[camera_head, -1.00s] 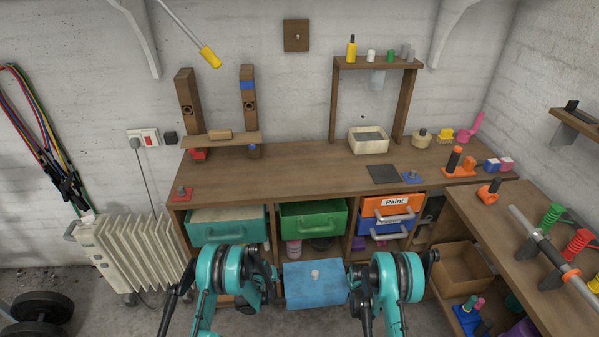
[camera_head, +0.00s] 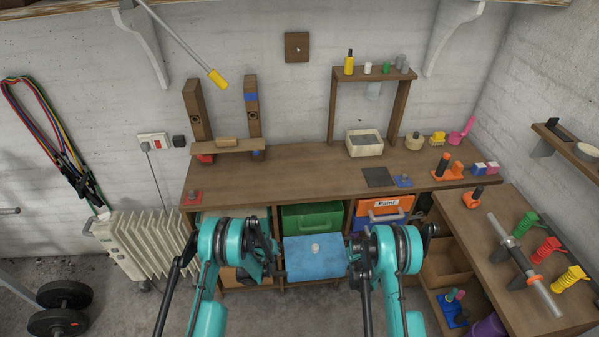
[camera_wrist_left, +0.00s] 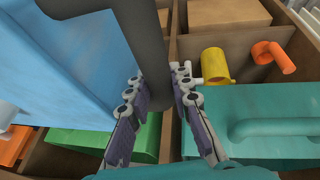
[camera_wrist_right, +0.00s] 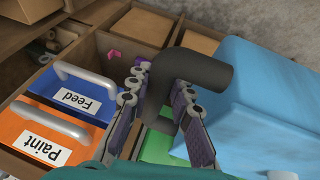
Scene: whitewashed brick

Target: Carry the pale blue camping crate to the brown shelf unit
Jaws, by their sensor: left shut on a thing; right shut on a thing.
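The pale blue crate (camera_head: 315,262) hangs between my two grippers in front of the workbench, its top facing me with a small pale knob-like thing on it. My left gripper (camera_head: 276,262) is shut on the crate's dark handle (camera_wrist_left: 150,70) at the left side. My right gripper (camera_head: 352,262) is shut on the matching dark handle (camera_wrist_right: 195,75) at the right side. The crate's underside is hidden. A brown bench unit (camera_head: 290,180) with compartments and drawers stands behind it; I cannot tell whether this is the shelf unit.
A green bin (camera_head: 312,216) and an orange "Paint" bin (camera_head: 385,205) sit under the bench behind the crate. A side bench (camera_head: 500,260) stands at right. A radiator (camera_head: 150,245) and a dumbbell (camera_head: 62,308) are at left. Some floor at lower left is clear.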

